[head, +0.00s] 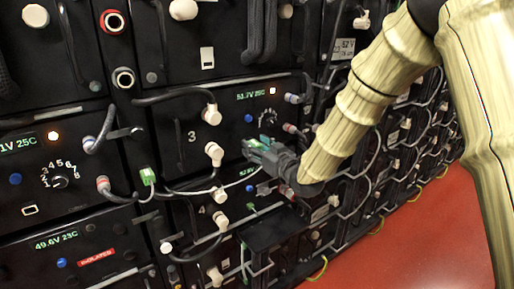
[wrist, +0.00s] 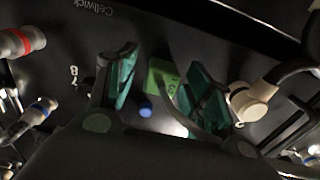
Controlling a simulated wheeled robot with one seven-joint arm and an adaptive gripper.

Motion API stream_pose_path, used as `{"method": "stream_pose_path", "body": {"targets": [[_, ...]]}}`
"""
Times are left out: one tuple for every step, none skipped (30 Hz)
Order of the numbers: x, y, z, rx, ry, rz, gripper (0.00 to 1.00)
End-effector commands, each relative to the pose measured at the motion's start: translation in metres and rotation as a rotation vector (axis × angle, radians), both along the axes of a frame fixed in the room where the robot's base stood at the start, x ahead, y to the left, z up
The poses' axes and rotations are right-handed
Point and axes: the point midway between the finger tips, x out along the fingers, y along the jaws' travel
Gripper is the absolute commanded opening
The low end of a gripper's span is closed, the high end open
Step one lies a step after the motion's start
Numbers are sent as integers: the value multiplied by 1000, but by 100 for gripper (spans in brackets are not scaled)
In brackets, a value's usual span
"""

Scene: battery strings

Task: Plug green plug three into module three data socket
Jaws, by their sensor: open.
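Module three (head: 192,136) is the black unit marked 3, with a lit green display above my gripper. My gripper (head: 265,150) is open close to the lower right of its face. In the wrist view, a green block (wrist: 162,78) like a plug lies between the open teal-padded fingers (wrist: 155,85), with dark gaps on both sides. Whether it is seated in a socket cannot be told. The data socket is not clearly visible. Another green plug (head: 147,176) shows left of module three. A small green piece (head: 250,207) is on the module below.
A cream elbow connector (wrist: 250,103) stands close beside the right finger in the wrist view. Red-ringed (wrist: 22,42) and blue-ringed (wrist: 38,110) connectors are at its left. Cables cross the rack around the gripper. A dark ledge (head: 268,232) juts out below; red floor (head: 400,250) is clear at right.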

Motion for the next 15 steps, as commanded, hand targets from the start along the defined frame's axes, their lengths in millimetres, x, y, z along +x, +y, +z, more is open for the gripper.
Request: {"method": "stream_pose_path", "body": {"targets": [[-2, -2, 0, 0, 0, 0, 51], [-4, -3, 0, 1, 1, -1, 51], [-7, -5, 0, 1, 1, -1, 51], [-10, -7, 1, 1, -1, -1, 51], [-13, -10, 1, 1, -1, -1, 51], [-18, -13, 1, 1, 1, -1, 51], [-22, -16, 1, 2, 1, -1, 51], [-27, -20, 0, 2, 1, -1, 51], [-33, -24, 0, 2, 1, -1, 51], [-37, -27, 1, 2, 1, 0, 51], [-42, -31, 0, 2, 1, 0, 51], [-48, -35, 1, 1, 1, -1, 51], [-52, -39, 0, 2, 1, -2, 51], [-57, -42, 1, 2, 1, -1, 51], [-63, -46, 0, 2, 1, -1, 51]]}}
